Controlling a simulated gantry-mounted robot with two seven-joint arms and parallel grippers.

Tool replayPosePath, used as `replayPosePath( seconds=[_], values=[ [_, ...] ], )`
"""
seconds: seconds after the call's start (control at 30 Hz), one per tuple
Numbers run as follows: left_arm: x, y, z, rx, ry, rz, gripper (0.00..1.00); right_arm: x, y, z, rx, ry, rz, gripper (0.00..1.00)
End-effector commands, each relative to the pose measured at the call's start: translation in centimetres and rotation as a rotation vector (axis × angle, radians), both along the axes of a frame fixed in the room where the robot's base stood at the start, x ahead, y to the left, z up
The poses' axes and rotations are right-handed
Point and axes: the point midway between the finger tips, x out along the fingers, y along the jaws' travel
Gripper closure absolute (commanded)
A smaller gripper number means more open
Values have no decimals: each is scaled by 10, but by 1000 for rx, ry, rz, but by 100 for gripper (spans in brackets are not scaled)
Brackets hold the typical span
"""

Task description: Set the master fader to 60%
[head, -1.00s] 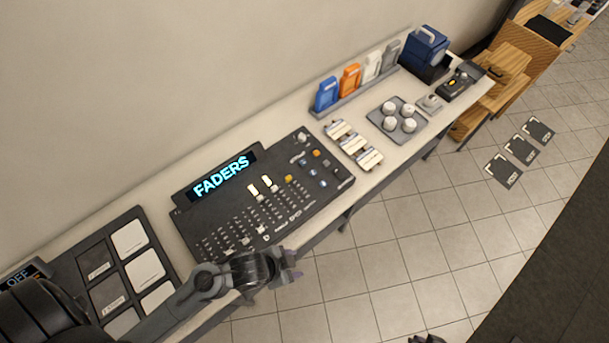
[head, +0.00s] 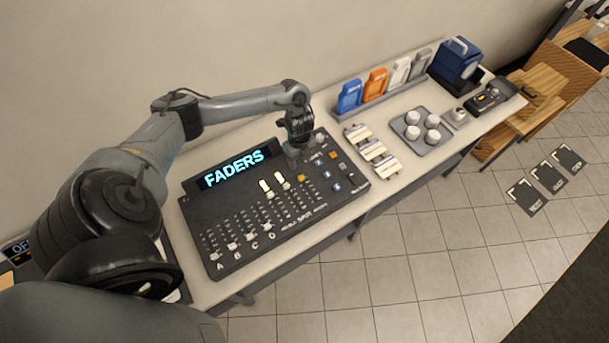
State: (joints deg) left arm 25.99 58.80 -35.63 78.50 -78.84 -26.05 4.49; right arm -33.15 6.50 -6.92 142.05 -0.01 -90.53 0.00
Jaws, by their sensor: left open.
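A black fader console (head: 330,205) with a lit FADERS display (head: 233,168) sits on the bench. White caps marked A to D stand low in their slots at the left. Two white caps, one of them the upright cap (head: 266,187), stand high in the middle slots. A yellow cap (head: 302,178) stands high to their right. The slot labels are too small to read surely, so I cannot tell for certain which is the master fader. My left gripper (head: 297,157) is open, above the console's back edge beside the display, apart from the yellow cap. My right gripper is out of view.
White switches (head: 372,150), a grey pad with round knobs (head: 423,132) and a rack of coloured holders (head: 376,85) stand to the right. A dark blue box (head: 456,62) is farther along. A wall runs behind the bench; the floor is open in front.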

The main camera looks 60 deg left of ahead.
Motion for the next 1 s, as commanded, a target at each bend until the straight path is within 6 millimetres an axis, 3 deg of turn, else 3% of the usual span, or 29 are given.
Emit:
replayPosePath(
  seconds=[0.17, 0.6, 0.8, 1.0],
  values=[
    [4, -1, -13, -3, -7, 1, 49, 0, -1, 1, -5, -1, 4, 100],
    [3, -2, -82, -2, -7, 1, 49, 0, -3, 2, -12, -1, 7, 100],
    [4, -2, -99, -2, -8, 0, 49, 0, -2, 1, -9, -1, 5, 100],
    [4, -2, -104, -1, -9, -2, 49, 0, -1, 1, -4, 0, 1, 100]
  ],
)
